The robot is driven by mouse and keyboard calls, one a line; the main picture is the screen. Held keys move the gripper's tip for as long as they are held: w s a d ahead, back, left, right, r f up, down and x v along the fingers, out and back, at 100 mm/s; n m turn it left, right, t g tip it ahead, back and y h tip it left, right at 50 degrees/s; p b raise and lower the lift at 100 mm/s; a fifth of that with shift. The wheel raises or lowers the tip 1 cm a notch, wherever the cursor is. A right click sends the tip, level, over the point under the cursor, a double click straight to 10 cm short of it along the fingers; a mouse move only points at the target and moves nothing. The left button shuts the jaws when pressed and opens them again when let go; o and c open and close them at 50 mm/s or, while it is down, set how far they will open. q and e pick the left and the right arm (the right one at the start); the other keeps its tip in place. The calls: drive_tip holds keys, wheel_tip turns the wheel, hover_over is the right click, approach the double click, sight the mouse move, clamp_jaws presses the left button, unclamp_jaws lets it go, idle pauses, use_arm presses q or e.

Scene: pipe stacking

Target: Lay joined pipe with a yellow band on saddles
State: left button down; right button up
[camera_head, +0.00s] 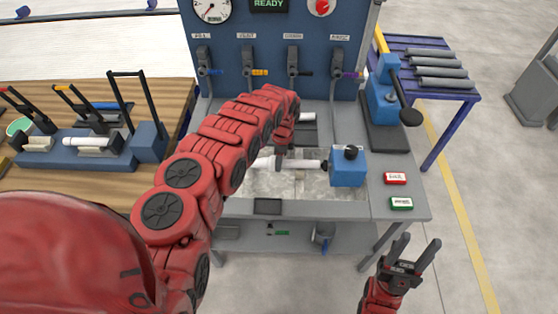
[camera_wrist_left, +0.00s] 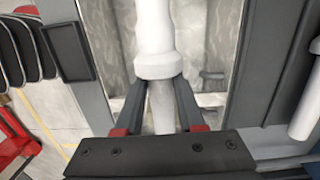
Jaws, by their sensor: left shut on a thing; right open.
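A white pipe with a wider collar (camera_head: 308,165) lies across the grey basin of the bench in the head view, its right end at a blue block with a black knob (camera_head: 348,170). My left arm hides part of it. In the left wrist view, my left gripper (camera_wrist_left: 158,88) is shut on the white pipe (camera_wrist_left: 155,30), its fingers on either side just below the collar. No yellow band shows on the pipe. I cannot make out saddles for certain. My right gripper (camera_head: 412,254) is open and empty, in front of the bench at the lower right.
The wooden table (camera_head: 105,192) at left carries a blue fixture (camera_head: 75,150) with black levers and white pieces. A blue panel (camera_head: 275,25) with gauges and valves stands behind the basin. A blue rack (camera_head: 445,92) with several grey cylinders is at right. Red and green buttons (camera_head: 395,179) sit on the bench's right side.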

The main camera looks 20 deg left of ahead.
use_arm(q)
drive_tip(key=shift+f, duration=0.1)
drive_tip(key=shift+c, duration=2.2)
unclamp_jaws()
